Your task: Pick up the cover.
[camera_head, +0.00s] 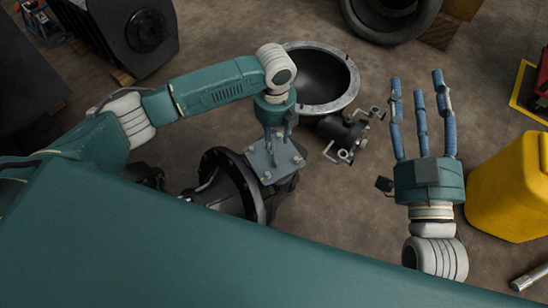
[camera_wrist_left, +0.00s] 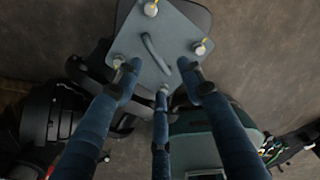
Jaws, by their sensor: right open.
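The cover is a grey square plate (camera_head: 267,165) with a bent handle and bolts at its corners. It sits on a dark housing, the black round-flanged assembly (camera_head: 228,183). In the left wrist view the cover (camera_wrist_left: 180,25) fills the top middle, and its handle (camera_wrist_left: 155,54) shows clearly. My left gripper (camera_head: 278,140) is right above the cover, fingers pointing down. In the left wrist view its three fingers (camera_wrist_left: 160,78) are spread apart near the handle, with nothing between them. My right gripper (camera_head: 418,90) is open and empty, off to the right of the cover.
A large metal bowl-shaped housing (camera_head: 333,99) and a small dark pump-like part (camera_head: 345,133) lie on the floor behind the cover. A yellow canister (camera_head: 513,190) stands at the right, a tyre (camera_head: 395,15) at the back.

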